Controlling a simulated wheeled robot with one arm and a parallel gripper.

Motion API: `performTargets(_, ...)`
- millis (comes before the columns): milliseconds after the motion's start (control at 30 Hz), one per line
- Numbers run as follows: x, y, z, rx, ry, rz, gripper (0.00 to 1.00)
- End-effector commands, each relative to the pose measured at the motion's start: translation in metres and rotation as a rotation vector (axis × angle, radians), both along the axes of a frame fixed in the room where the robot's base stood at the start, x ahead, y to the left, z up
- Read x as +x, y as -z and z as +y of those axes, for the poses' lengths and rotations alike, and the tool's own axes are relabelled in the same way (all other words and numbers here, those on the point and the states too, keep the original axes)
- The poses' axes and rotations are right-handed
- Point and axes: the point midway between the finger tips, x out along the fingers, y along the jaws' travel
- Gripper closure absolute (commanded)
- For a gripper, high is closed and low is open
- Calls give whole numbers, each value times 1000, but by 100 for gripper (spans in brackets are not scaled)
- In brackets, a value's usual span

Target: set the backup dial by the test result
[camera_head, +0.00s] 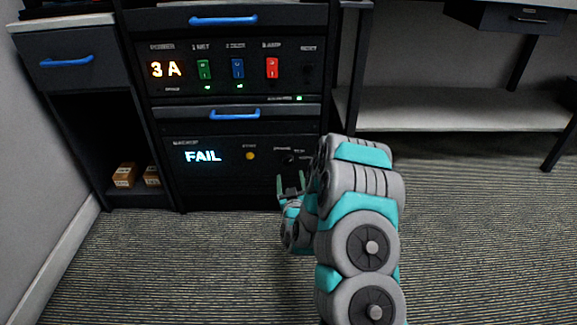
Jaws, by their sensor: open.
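The black cabinet front holds a lower panel whose lit display (203,156) reads FAIL. To its right are a small yellow button (250,156) and a dark round dial (290,160) with small labels above it. The dial's setting is too small to read. My gripper (290,182) is open and empty, just below the dial, with its fingers pointing up in the picture. I cannot tell whether it touches the panel. My grey and teal arm reaches in from the lower right and covers the area right of the dial.
An upper panel display (166,69) reads 3 A, beside green (204,70), blue (238,68) and red (272,68) switches. Drawers have blue handles (235,114). Small boxes (124,175) sit at lower left. A shelved bench (450,108) stands right. The carpet (480,240) is clear.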

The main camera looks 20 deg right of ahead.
Motion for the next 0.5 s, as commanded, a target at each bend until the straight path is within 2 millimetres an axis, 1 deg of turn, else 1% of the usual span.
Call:
performTargets(167, 17, -1, -3, -1, 0, -4, 21)
performTargets(500, 61, 0, -12, 0, 0, -2, 21)
